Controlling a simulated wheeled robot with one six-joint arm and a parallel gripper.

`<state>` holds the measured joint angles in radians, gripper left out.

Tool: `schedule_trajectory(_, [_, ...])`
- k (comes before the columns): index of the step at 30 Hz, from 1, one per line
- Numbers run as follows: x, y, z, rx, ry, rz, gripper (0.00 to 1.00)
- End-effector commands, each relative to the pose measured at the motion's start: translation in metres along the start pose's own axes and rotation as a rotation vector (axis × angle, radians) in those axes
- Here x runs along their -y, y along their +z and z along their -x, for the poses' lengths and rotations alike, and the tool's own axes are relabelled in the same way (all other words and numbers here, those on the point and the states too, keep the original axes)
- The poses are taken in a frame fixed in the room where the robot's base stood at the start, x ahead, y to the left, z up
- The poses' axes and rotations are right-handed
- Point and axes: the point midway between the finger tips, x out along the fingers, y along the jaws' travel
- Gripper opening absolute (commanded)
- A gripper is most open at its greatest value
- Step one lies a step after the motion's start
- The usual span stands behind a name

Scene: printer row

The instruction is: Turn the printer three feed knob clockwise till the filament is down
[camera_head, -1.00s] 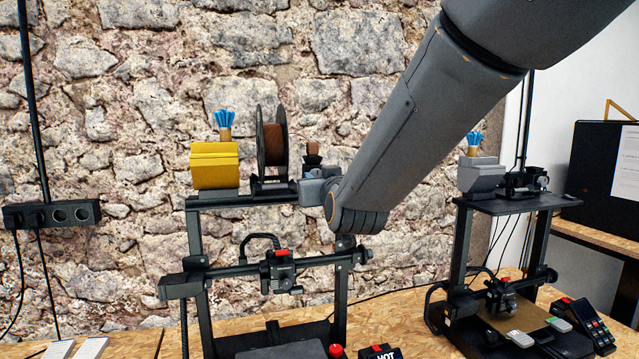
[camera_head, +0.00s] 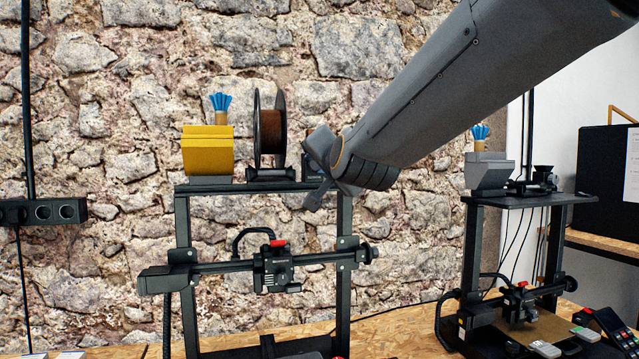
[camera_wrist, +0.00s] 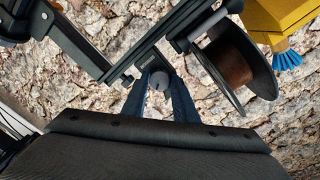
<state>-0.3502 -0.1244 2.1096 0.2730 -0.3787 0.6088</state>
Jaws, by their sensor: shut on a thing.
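The near printer (camera_head: 184,240) has a dark frame with a brown filament spool (camera_head: 270,132) on top. In the wrist view a round grey knob (camera_wrist: 159,80) with a dark line on its face sits at the frame's top bar. My gripper (camera_wrist: 158,92) is shut on this knob, one finger on each side. In the head view my gripper (camera_head: 318,180) is at the right end of the top bar, and the knob is hidden behind it. The spool also shows in the wrist view (camera_wrist: 232,65). I cannot make out the filament's end or any printer number.
A yellow box (camera_head: 208,155) with a blue brush stands left of the spool. The print head (camera_head: 275,268) hangs on the crossbar below. A second printer (camera_head: 528,204) with a grey box (camera_head: 487,172) stands at the right. A stone wall is behind.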

Motion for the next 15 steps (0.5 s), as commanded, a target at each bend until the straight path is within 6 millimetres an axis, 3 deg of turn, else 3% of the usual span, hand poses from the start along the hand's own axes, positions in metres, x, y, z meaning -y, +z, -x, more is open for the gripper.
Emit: schedule_trajectory(15, [-0.003,0.0012,-0.0012,0.026,-0.006,-0.468,0.04])
